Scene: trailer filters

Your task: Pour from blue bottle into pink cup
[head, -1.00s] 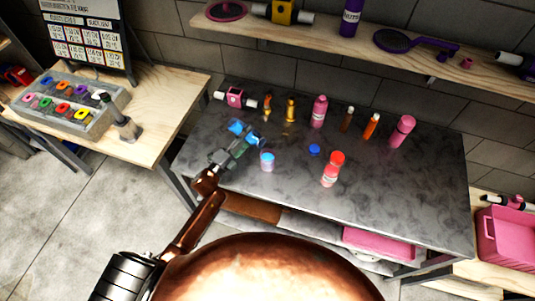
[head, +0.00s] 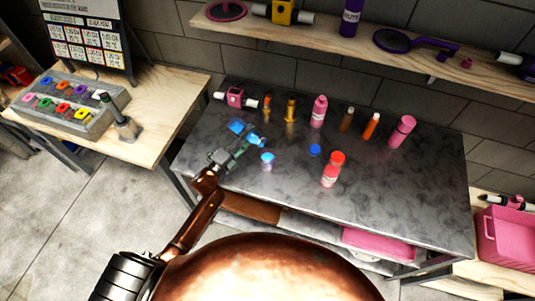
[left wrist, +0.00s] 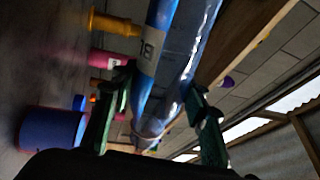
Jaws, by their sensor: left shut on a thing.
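The blue bottle (left wrist: 184,48) is see-through with a white label and sits between my left fingers in the left wrist view. In the head view the bottle (head: 257,140) shows as small blue patches, tilted, above the left part of the dark table. My left gripper (head: 243,148) is shut on it; its green fingers (left wrist: 155,108) are on either side of the bottle. A small cup (head: 267,163) with a pinkish-lavender side and blue top stands upright just right of the gripper. A blue-violet cup (left wrist: 52,138) shows in the left wrist view. My right gripper is out of view.
Pink, orange and brown bottles stand behind, including a pink bottle (head: 318,112). A blue cap (head: 314,150) and a red-topped container (head: 331,172) are right of the cup. The dark table's (head: 400,195) front right is clear. A shelf (head: 370,50) hangs above.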

